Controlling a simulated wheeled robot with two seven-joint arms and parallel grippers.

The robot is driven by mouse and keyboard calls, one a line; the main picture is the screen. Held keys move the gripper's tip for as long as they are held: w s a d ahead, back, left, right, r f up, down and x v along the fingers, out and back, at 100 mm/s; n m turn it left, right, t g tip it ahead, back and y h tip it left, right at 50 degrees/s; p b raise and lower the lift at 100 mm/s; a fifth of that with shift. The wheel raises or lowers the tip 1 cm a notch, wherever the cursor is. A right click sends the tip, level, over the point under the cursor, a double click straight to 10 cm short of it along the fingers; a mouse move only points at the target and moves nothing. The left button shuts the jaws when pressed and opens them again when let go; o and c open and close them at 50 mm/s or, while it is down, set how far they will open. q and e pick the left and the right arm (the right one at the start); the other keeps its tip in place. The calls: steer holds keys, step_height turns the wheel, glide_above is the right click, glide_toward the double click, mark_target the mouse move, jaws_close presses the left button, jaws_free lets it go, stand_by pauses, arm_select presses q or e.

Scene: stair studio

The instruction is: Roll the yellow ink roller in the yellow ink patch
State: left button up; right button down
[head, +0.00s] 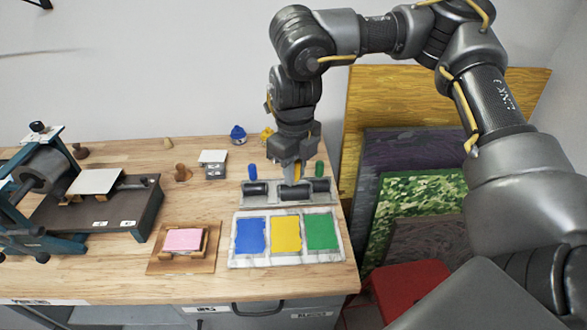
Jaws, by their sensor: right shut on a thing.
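The yellow ink roller (296,172) shows its yellow handle between the fingers of my right gripper (292,178), which is shut on it. Its dark roller is at the grey roller rack (262,199), in the middle place; I cannot tell whether it is lifted clear. A blue-handled roller (253,172) is on its left and a green-handled roller (319,170) on its right. The yellow ink patch (286,234) lies on the marbled slab (236,262) in front of the rack, between the blue patch (251,236) and the green patch (321,232). My left gripper is not in view.
A pink block on a wooden board (158,264) lies left of the slab. A printing press (95,205) stands at the far left. Blue and yellow containers (238,133) stand behind the rack. Coloured panels (430,180) lean at the right, beyond the table edge.

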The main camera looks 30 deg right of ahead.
mark_target(290, 191)
steer(key=c, duration=2)
jaws_free()
steer(key=shift+c, duration=0.6)
steer(key=n, duration=0.1)
steer(key=f+n, duration=0.1)
steer(key=n, duration=0.1)
steer(key=f+n, duration=0.1)
steer(key=shift+s+a+n, duration=0.1)
steer(key=shift+a+n, duration=0.25)
steer(key=shift+n, duration=0.05)
steer(key=n, duration=0.2)
steer(key=f+n, duration=0.2)
steer(key=n, duration=0.1)
steer(key=shift+s+a+n, duration=0.2)
steer(key=shift+a+n, duration=0.1)
steer(key=shift+a, duration=0.05)
steer(key=f+n, duration=0.1)
steer(key=n, duration=0.3)
steer(key=s+f+n, duration=0.1)
steer(key=f+n, duration=0.1)
steer(key=n, duration=0.1)
steer(key=a+f+n, duration=0.1)
steer(key=n, duration=0.3)
steer(key=shift+s+f+n, duration=0.15)
steer(key=shift+s+n, duration=0.05)
steer(key=shift+n, duration=0.1)
